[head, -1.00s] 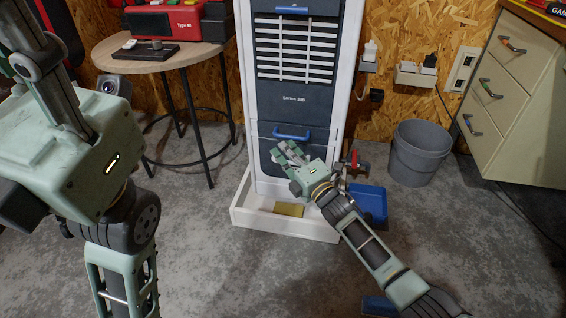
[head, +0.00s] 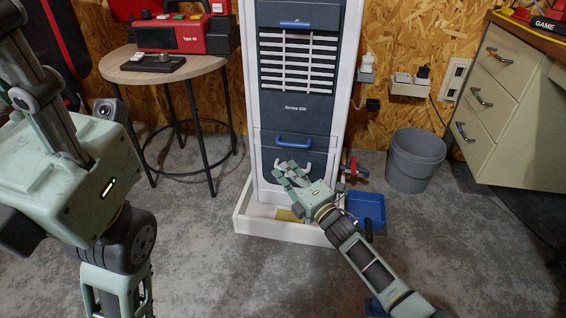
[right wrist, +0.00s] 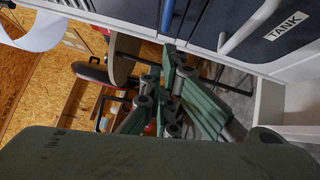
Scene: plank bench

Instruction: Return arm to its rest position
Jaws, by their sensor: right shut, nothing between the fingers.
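My right arm reaches in from the lower right of the head view. Its pale green gripper (head: 283,172) is over the white base tray (head: 275,228) of the tall cabinet (head: 290,105), in front of the lower dark panel. The gripper is shut with nothing in it. In the right wrist view the green fingers (right wrist: 168,75) are close together, and a grey handle beside a "TANK" label (right wrist: 290,25) is at the upper right. My left arm stands at the left of the head view; its gripper is out of view.
A yellow item (head: 289,215) lies in the base tray, partly behind my right gripper. A blue bin (head: 367,208) sits right of the tray beside my forearm. A grey bucket (head: 415,160), a drawer unit (head: 505,95) and a round table (head: 180,72) stand around. The front floor is mostly clear.

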